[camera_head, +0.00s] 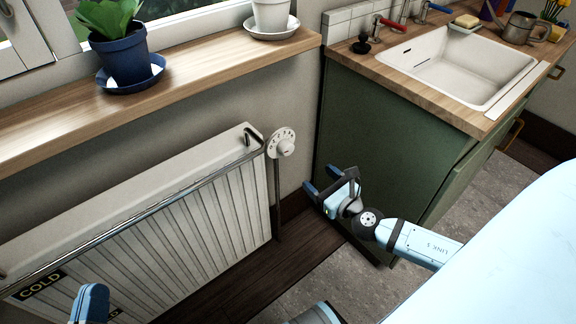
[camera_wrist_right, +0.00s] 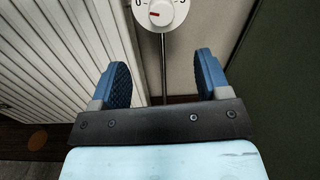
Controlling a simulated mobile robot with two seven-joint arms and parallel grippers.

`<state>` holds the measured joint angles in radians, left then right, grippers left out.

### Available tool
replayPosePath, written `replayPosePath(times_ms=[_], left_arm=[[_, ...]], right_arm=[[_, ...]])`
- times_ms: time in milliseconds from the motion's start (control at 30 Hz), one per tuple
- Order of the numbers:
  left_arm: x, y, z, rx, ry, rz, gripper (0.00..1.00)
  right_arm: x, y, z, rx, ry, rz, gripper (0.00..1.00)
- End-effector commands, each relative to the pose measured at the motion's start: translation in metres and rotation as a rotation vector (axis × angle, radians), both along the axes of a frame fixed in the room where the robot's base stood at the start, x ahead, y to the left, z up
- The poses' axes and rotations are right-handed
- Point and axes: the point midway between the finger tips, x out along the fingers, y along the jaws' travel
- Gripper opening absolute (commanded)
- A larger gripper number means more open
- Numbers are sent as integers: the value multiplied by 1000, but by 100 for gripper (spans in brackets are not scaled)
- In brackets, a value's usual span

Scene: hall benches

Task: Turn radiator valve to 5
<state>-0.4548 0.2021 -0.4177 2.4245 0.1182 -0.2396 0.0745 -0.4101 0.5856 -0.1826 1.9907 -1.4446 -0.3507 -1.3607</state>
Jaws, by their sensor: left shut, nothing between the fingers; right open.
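The radiator valve is a round white dial (camera_head: 282,143) with a knob, at the right end of the white radiator (camera_head: 150,235). In the right wrist view the dial (camera_wrist_right: 161,12) is cut off by the top edge; a 0 shows at its left, a 5 at its right, and a red mark on the knob left of centre. My right gripper (camera_head: 324,180) is open and empty, below and right of the dial, apart from it. Its two blue fingers (camera_wrist_right: 160,78) also show in the right wrist view. My left gripper (camera_head: 89,302) is shut and empty in front of the radiator, at bottom left.
A metal rail (camera_head: 130,218) runs along the radiator front, with a COLD sign (camera_head: 41,285) at its left. The wooden sill (camera_head: 190,66) above holds potted plants. A green cabinet (camera_head: 375,140) with a white sink (camera_head: 460,65) stands close on the right.

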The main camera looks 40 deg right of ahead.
Motion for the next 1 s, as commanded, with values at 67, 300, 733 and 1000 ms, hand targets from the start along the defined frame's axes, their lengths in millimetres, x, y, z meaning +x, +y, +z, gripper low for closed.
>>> replayPosePath(times_ms=[67, 300, 733, 1000], left_arm=[[-1, -1, -3, -8, -10, -4, 0], [-2, -1, 3, -14, -19, -4, 0], [-2, -1, 1, -14, -19, -3, 0], [-2, -1, -2, -11, -10, -5, 0]], right_arm=[[3, -2, -5, -54, -16, 7, 70], [27, -1, -1, -79, -24, 8, 70], [110, 3, -2, -75, -23, 8, 70], [137, 5, -3, -75, -20, 9, 70]])
